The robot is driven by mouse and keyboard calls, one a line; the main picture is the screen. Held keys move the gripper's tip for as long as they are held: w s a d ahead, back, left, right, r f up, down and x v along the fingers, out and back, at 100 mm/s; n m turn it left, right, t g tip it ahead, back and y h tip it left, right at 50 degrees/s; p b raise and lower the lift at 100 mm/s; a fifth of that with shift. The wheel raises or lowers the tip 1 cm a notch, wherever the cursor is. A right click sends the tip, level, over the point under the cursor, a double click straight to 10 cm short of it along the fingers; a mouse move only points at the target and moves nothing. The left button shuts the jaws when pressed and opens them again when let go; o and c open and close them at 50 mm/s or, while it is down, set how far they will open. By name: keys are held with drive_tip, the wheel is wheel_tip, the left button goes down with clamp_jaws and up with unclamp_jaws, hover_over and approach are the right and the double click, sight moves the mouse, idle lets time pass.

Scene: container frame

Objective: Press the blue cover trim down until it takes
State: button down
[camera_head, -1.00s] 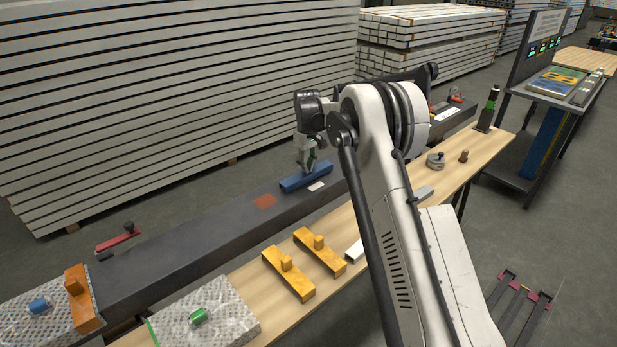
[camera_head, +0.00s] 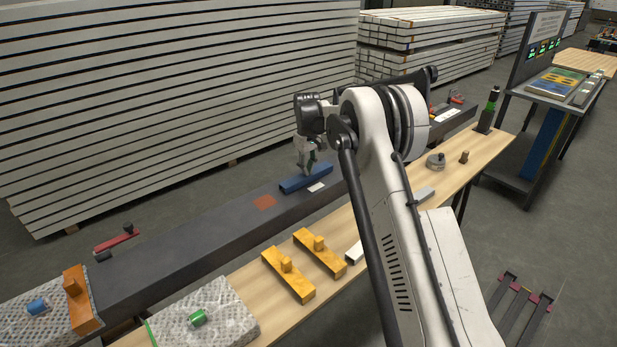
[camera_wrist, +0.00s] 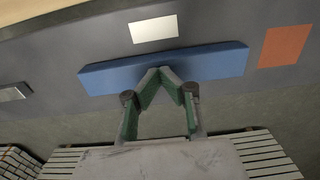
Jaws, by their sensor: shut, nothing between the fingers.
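The blue cover trim (camera_head: 305,180) is a long bar lying along the dark grey beam. It also spans the middle of the wrist view (camera_wrist: 215,62). My gripper (camera_head: 309,172) is over the trim, with its fingers pointing down. In the wrist view my green fingers (camera_wrist: 160,71) are closed together, with the tips overlapping the middle of the trim's near edge. Nothing is held between them. I cannot tell whether the tips press on the trim or sit just above it.
The dark beam (camera_head: 205,238) carries a rust-red patch (camera_head: 265,202) and a white label (camera_head: 316,187). Two yellow handled blocks (camera_head: 289,275) lie on the wooden bench (camera_head: 245,277). An orange block (camera_head: 81,300) stands at the beam's left end. Stacked pale beams (camera_head: 170,95) rise behind.

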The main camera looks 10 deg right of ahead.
drive_tip(key=shift+r+p, duration=0.95)
drive_tip(key=shift+r, duration=2.45)
